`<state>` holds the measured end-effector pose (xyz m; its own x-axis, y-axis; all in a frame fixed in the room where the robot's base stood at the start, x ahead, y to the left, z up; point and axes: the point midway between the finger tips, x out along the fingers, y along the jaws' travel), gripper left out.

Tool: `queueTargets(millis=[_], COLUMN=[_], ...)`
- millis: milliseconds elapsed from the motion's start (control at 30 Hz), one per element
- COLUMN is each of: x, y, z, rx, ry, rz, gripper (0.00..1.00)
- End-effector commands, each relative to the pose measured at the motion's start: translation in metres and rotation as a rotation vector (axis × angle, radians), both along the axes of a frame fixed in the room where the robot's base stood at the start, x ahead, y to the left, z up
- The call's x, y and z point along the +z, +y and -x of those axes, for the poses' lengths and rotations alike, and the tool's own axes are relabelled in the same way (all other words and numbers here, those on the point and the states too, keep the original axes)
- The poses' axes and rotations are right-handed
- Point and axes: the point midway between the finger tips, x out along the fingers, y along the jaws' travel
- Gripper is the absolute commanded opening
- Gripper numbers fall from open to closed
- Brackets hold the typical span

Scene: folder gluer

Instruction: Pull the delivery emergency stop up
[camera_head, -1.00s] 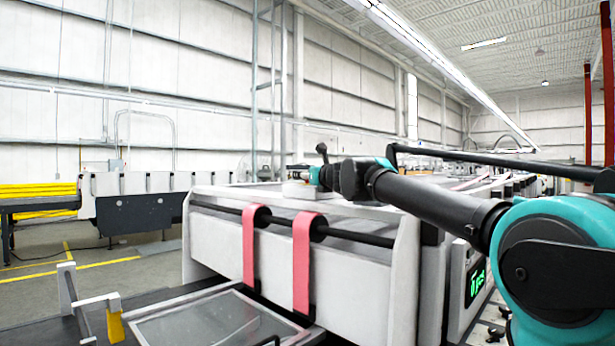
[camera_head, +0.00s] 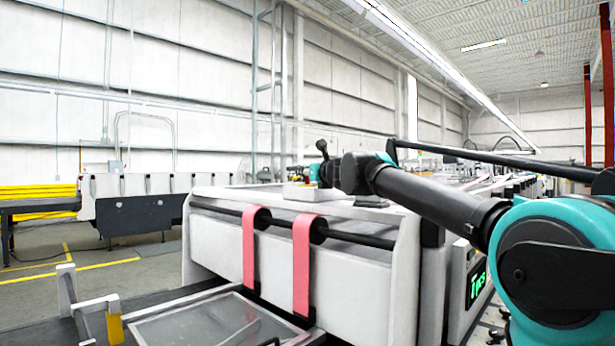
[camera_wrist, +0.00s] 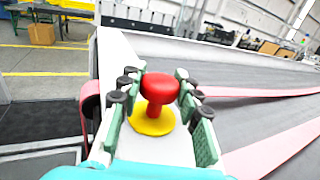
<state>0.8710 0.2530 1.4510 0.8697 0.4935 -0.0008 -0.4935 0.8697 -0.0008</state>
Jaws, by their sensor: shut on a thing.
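The delivery emergency stop is a red mushroom button (camera_wrist: 160,88) on a short red stem with a yellow round base (camera_wrist: 153,121). It stands upright in the middle of the wrist view. My gripper (camera_wrist: 158,78) is shut on it, with a green-padded finger on each side. The red head shows between the fingers; the exact contact is hard to see. In the head view my gripper (camera_head: 298,172) is small and far off, above a pale box (camera_head: 302,191) on top of the white machine. The button cannot be made out clearly there.
The white delivery section (camera_head: 360,275) carries a black rod (camera_head: 350,235) and two pink belts (camera_head: 302,265). In the wrist view, pink belts (camera_wrist: 270,150) run along the right over a dark grey surface. A cardboard box (camera_wrist: 41,34) stands on the floor at upper left.

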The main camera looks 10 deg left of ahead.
Motion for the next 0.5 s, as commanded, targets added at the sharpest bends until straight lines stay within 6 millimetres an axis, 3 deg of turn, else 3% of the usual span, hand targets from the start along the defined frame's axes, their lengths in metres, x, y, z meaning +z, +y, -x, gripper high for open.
queueTargets(millis=[67,100,267,500], x=[0.0017,0.0018,0.0016,0.0012], y=[-0.0002,-0.0002,-0.0001,-0.0002], z=[-0.0005,-0.0005,-0.0004,-0.0003], rx=[-0.001,-0.001,-0.001,-0.001], ry=[0.000,0.000,0.000,0.000], rz=[-0.001,-0.001,-0.001,-0.001], gripper=[0.00,0.34,0.54,0.55])
